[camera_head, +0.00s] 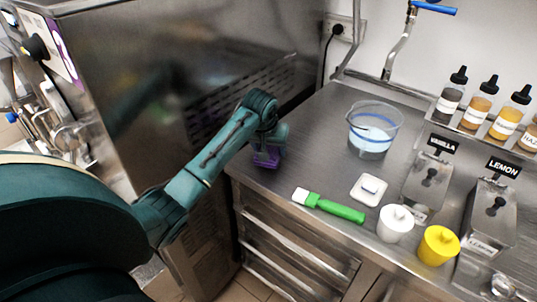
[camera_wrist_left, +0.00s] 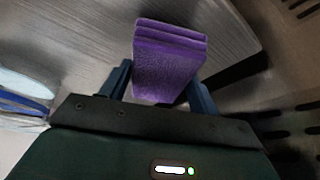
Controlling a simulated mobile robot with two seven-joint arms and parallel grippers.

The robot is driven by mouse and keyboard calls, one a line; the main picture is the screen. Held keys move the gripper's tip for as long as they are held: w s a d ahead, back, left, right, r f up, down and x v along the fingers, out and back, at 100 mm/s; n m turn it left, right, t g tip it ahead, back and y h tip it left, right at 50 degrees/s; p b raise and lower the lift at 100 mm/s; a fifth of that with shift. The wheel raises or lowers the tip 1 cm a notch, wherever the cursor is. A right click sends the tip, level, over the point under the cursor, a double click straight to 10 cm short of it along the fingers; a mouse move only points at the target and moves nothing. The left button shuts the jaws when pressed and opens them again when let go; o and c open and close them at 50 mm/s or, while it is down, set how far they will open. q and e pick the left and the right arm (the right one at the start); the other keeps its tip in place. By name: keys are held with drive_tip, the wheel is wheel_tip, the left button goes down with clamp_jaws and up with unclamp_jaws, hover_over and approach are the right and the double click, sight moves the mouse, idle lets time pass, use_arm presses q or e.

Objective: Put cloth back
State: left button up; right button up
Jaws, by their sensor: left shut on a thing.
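A purple folded cloth (camera_head: 266,158) is at the left end of the steel counter in the head view. In the left wrist view the cloth (camera_wrist_left: 169,62) shows its stacked folds between the two fingers. My left gripper (camera_head: 270,148) is shut on the cloth and points down at the counter. The gripper (camera_wrist_left: 164,88) also shows in the left wrist view with a finger on each side of the cloth. I cannot tell whether the cloth touches the counter. My right gripper is not in view.
Bottles (camera_head: 476,104) stand at the right. A tall steel machine (camera_head: 150,75) is beside my left arm.

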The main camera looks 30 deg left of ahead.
use_arm(q)
drive_tip(key=shift+f, duration=1.45)
drive_tip(key=shift+f, duration=0.15)
drive_tip(key=o, duration=0.9)
drive_tip(key=shift+o, duration=0.2)
drive_tip(key=v, duration=1.2)
drive_tip(key=shift+r+b, duration=0.25)
drive_tip(key=shift+b, duration=0.05)
drive_tip(key=shift+f, duration=0.1)
